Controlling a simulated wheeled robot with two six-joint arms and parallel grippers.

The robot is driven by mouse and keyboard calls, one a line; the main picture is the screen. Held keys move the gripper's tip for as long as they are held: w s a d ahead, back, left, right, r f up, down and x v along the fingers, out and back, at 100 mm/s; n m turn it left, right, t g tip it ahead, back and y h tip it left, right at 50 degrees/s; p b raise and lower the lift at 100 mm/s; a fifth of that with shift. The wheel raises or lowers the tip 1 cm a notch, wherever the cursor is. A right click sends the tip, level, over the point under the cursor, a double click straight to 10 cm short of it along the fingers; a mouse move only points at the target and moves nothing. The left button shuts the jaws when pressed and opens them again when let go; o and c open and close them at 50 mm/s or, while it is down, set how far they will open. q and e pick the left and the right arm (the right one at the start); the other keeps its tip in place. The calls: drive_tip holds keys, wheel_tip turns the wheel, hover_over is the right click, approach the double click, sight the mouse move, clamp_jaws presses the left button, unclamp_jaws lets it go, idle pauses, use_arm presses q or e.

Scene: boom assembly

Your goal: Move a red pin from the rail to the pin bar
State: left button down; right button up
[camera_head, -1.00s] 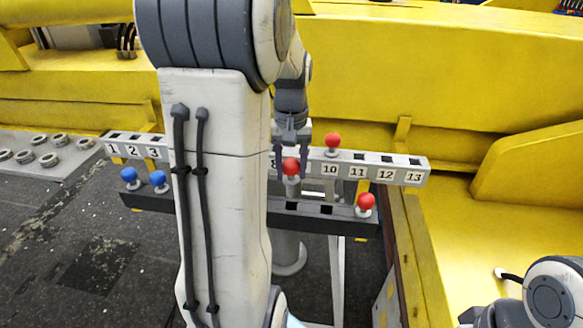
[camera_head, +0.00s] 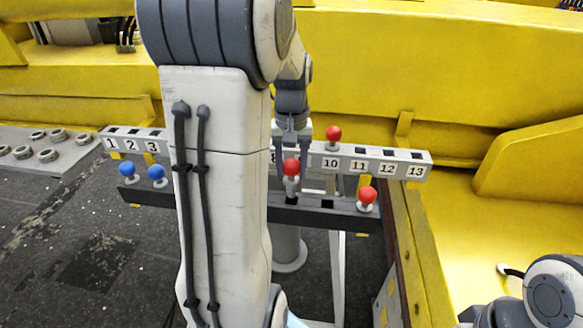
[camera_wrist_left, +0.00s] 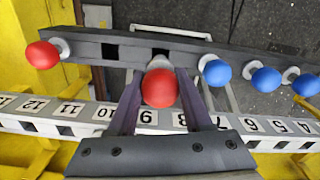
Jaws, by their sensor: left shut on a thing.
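My left gripper (camera_head: 290,182) is shut on a red pin (camera_head: 291,167), gripped below its round head. The pin is upright, with its lower end just over an open slot of the dark bar; whether it enters the slot I cannot tell. The wrist view shows the held red pin (camera_wrist_left: 160,88) between the two fingers, over the dark bar (camera_wrist_left: 200,50). The dark bar (camera_head: 340,218) runs in front of the white numbered bar (camera_head: 345,163). Another red pin (camera_head: 333,134) stands on the numbered bar near 10. A third red pin (camera_head: 367,196) stands at the dark bar's right end.
Blue pins (camera_head: 157,173) stand on the dark bar's left part; my left arm hides the middle. The dark bar has an empty slot (camera_head: 327,204) right of the held pin. Yellow structure (camera_head: 450,90) lies behind and right. My right arm shows at lower right.

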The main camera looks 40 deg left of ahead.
sight(291, 161)
use_arm(q)
drive_tip(key=shift+f, duration=0.2)
drive_tip(key=shift+f+b, duration=2)
drive_tip(key=shift+f, duration=0.7)
drive_tip(key=shift+c, duration=1.2)
unclamp_jaws()
drive_tip(key=shift+r, duration=0.1)
wheel_tip(291, 161, up, 10)
drive_tip(key=shift+r, duration=0.15)
